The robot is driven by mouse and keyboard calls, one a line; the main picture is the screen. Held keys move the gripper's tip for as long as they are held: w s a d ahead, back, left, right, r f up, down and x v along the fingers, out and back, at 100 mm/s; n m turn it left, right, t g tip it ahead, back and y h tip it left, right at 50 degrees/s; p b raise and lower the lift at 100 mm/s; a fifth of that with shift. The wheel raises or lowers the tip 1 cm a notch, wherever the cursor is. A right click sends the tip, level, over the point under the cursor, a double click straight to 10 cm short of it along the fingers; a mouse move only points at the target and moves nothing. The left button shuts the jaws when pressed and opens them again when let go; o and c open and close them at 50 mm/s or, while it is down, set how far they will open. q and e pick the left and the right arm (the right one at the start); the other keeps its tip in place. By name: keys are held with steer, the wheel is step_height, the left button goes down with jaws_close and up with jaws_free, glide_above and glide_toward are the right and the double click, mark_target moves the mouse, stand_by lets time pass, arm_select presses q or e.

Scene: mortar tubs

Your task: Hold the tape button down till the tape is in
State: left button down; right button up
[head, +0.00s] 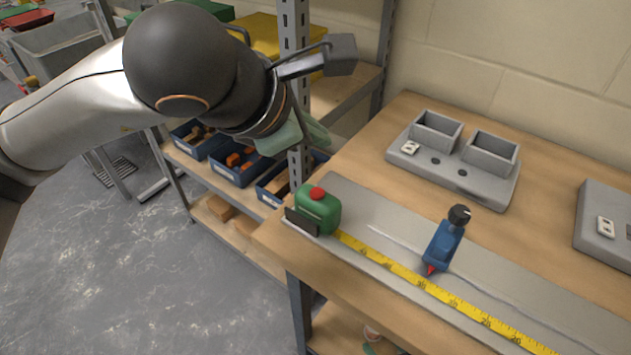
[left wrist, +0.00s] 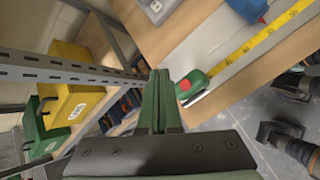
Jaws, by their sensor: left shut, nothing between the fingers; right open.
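The tape measure (head: 318,215) is a green case with a red button (head: 317,193) on top. It sits at the left end of a grey strip on the bench. Its yellow tape (head: 435,290) is drawn out to the lower right along the strip. My left gripper (head: 308,132) is shut and empty, above and behind the case, apart from the button. In the left wrist view, the shut green fingers (left wrist: 160,78) show just left of the case (left wrist: 197,80) and button (left wrist: 185,85). My right gripper is not in view.
A blue tool (head: 442,245) with a black knob and red tip stands on the strip beside the tape. A grey twin-tub unit (head: 455,182) stands behind, another grey unit (head: 605,225) at right. A metal rack post (head: 294,60) rises close to my left gripper.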

mark_target(317, 193)
arm_select(q)
steer(key=shift+w+a+r+t, duration=0.35)
steer(key=shift+w+t, duration=0.05)
arm_select(e)
steer(key=shift+w, duration=0.2)
arm_select(q)
steer(key=shift+f, duration=0.2)
step_height(317, 193, down, 8)
steer(key=b, duration=0.5)
steer(key=shift+f+b, duration=0.2)
steer(key=shift+b, duration=0.25)
steer(key=shift+f, duration=0.1)
arm_select(e)
step_height(317, 193, down, 4)
steer(key=shift+s+d+f, duration=0.1)
steer(key=shift+f, duration=0.05)
